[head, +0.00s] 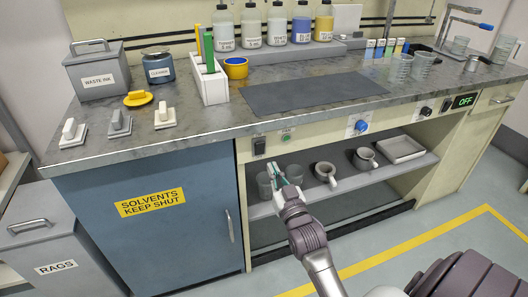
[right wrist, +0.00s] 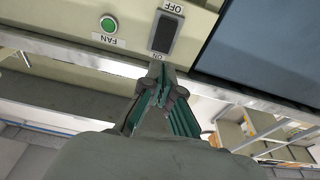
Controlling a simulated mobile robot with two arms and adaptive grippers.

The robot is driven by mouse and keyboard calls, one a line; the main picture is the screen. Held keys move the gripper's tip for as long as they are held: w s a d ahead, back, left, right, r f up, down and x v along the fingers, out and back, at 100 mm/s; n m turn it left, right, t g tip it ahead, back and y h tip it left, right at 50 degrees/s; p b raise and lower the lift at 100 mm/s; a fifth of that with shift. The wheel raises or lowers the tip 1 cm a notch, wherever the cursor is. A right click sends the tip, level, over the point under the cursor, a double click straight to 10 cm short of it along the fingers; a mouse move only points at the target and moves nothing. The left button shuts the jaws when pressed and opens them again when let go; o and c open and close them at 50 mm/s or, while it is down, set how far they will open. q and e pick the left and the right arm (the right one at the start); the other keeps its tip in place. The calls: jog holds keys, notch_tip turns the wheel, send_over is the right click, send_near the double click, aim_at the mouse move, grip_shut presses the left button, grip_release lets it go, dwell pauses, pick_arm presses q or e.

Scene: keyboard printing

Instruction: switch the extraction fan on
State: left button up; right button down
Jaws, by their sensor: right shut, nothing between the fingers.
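The dark rocker switch (head: 259,145) sits on the cream panel under the worktop's front edge. In the right wrist view the switch (right wrist: 164,33) appears upside down, with an OFF label at the picture's top and an ON label (right wrist: 157,57) at the lower end. A round green lamp or button (right wrist: 109,24) with a FAN label (right wrist: 105,40) is beside it; I cannot tell whether it is lit. My right gripper (head: 272,172) is shut and empty in front of the panel. In the wrist view its fingertips (right wrist: 156,72) are close to the ON end; contact is unclear.
A blue knob (head: 361,125) and a display reading OFF (head: 464,101) are farther right along the panel. Mugs (head: 325,173) and a tray (head: 400,149) stand on the shelf below. A blue solvents cabinet (head: 150,235) borders the switch on the left.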

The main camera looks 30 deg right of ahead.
aim_at(261, 145)
jog(key=x, duration=0.6)
jog(key=shift+w+d, duration=0.1)
jog(key=shift+w, duration=0.1)
jog(key=shift+w+d+r, duration=0.15)
jog(key=shift+w, duration=0.4)
pick_arm(q)
jog(key=shift+w+r, duration=0.5)
jog(key=shift+r, duration=0.2)
pick_arm(e)
jog(key=shift+w, duration=0.1)
pick_arm(q)
jog(key=shift+s, duration=0.15)
